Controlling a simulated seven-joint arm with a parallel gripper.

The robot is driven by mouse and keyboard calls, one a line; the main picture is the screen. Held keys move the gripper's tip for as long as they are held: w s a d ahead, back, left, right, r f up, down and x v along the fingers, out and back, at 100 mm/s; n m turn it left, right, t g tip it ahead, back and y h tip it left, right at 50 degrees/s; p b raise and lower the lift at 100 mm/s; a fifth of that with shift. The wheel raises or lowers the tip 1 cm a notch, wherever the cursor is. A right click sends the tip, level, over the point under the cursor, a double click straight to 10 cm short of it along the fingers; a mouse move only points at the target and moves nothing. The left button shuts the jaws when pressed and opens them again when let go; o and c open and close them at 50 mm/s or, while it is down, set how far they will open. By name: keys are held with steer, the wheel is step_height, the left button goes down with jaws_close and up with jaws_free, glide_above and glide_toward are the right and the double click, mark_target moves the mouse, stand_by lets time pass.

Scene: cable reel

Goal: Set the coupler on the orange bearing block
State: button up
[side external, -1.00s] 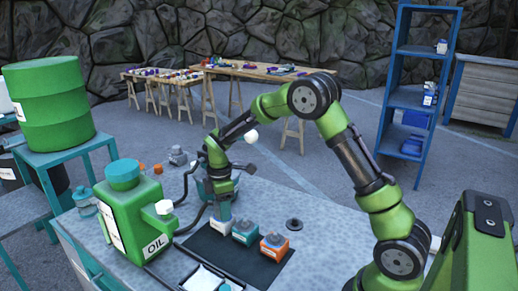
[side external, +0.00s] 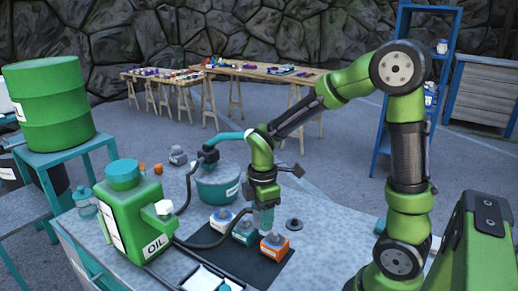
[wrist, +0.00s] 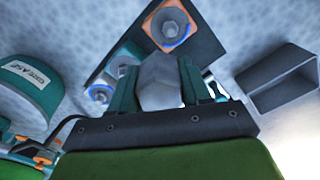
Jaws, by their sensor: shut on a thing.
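My gripper (side external: 263,222) is above the dark mat, close to the orange bearing block and apparently just over its back edge. In the wrist view its teal fingers (wrist: 158,82) are shut on a grey coupler (wrist: 160,82). The coupler is hard to separate from the fingers in the side view. The orange bearing block (side external: 274,248) sits at the right end of the row on the mat. In the wrist view the orange block (wrist: 172,25) shows its round blue-rimmed bore, just beyond the coupler. I cannot tell whether coupler and block touch.
A teal block (side external: 245,233) and a white block (side external: 221,220) stand left of the orange one on the dark mat (side external: 225,256). A dark flanged disc (side external: 294,225) lies behind right. A teal grease tub (side external: 217,185), black hose and green oil can (side external: 130,213) stand left.

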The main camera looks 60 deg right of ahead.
mark_target(276, 234)
steer(key=shift+s+r, duration=0.35)
steer(key=shift+s, duration=0.3)
steer(key=shift+a+r, duration=0.1)
steer(key=shift+r, duration=2.15)
steer(key=shift+m, duration=0.3)
steer(key=shift+s+d+f, duration=0.25)
steer(key=shift+s+f, duration=0.1)
steer(key=shift+f, duration=1.2)
steer(key=shift+s+d+f, duration=0.3)
steer(key=shift+f, duration=1.3)
steer(key=shift+s+d+f, duration=0.25)
steer(key=shift+s+f, duration=0.1)
steer(key=shift+f, duration=1.2)
steer(key=o, duration=1.3)
